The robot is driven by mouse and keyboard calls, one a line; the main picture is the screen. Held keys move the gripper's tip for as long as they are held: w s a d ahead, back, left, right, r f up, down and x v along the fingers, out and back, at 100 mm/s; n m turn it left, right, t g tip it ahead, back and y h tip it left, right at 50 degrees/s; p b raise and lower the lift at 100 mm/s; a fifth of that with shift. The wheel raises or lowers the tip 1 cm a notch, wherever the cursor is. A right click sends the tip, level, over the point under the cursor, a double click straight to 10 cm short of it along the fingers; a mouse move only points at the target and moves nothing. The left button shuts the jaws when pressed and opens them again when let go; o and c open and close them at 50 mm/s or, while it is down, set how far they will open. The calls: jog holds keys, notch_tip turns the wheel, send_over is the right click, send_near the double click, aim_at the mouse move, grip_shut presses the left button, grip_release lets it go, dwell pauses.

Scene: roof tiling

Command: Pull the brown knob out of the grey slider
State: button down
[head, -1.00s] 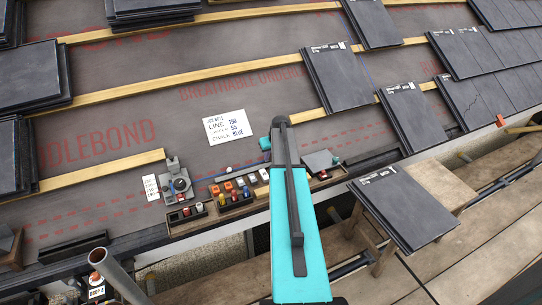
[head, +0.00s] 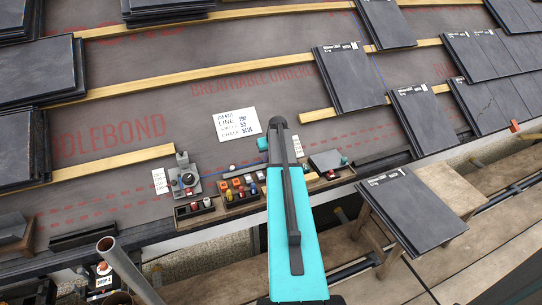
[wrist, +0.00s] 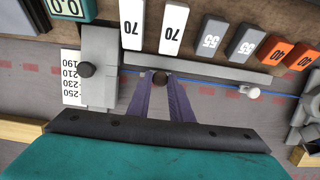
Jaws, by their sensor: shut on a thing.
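In the wrist view my gripper (wrist: 160,90) has its two purple fingers closed on a small dark brown knob (wrist: 160,77). The knob lies just in front of a long grey bar (wrist: 215,68) and close to a blue line. I cannot tell whether its lower end is in anything. In the head view my teal arm hides the gripper and the held knob.
Number-marked white, grey and orange blocks (wrist: 245,40) stand in a wooden tray along the top of the wrist view. A white ball-like piece (wrist: 253,92) sits on the blue line. In the head view a stack of slates (head: 412,212) lies on a wooden stand at right.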

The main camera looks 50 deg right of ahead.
jog(key=c, duration=1.6)
grip_release()
jog(key=shift+d, duration=0.15)
jog(key=shift+s, duration=0.1)
jog(key=v, duration=1.3)
jog(key=shift+s+r, duration=0.2)
jog(key=shift+r, duration=0.15)
